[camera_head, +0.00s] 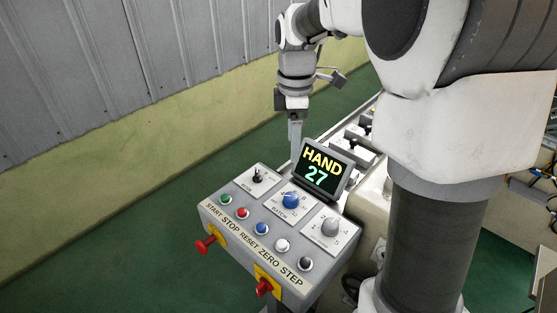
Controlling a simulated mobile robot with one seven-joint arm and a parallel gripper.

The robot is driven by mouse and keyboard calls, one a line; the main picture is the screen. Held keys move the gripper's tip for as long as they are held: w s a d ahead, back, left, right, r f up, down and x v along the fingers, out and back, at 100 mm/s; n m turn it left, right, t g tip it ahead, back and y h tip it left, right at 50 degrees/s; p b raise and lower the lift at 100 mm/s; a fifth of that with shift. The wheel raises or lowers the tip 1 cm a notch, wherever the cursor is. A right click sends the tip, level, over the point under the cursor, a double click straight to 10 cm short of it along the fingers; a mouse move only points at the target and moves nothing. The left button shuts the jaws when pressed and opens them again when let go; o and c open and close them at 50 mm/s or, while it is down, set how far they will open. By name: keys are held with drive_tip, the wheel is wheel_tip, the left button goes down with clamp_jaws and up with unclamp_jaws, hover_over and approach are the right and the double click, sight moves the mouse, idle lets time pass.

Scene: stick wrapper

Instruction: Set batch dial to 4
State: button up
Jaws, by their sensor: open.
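The batch dial is a blue knob (290,200) on the middle white plate of the grey control panel (225,222), with the word BATCH printed near it. The marks around it are too small to read, so I cannot tell its setting. My gripper (295,153) points down behind the panel's back edge, just left of the display and above and beyond the batch dial in the picture. It looks clear of the dial. I see the fingers nearly edge-on, and nothing shows in them.
A tilted display (323,170) reading HAND 27 stands behind the dial. A black switch (257,178) is left, a grey knob (329,226) right. Labelled push buttons (262,229) line the front. Red knobs on yellow plates (264,286) stick out from the front face.

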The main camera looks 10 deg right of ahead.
sight(291, 196)
wheel_tip(291, 196, down, 17)
idle(0.4)
clamp_jaws()
idle(0.4)
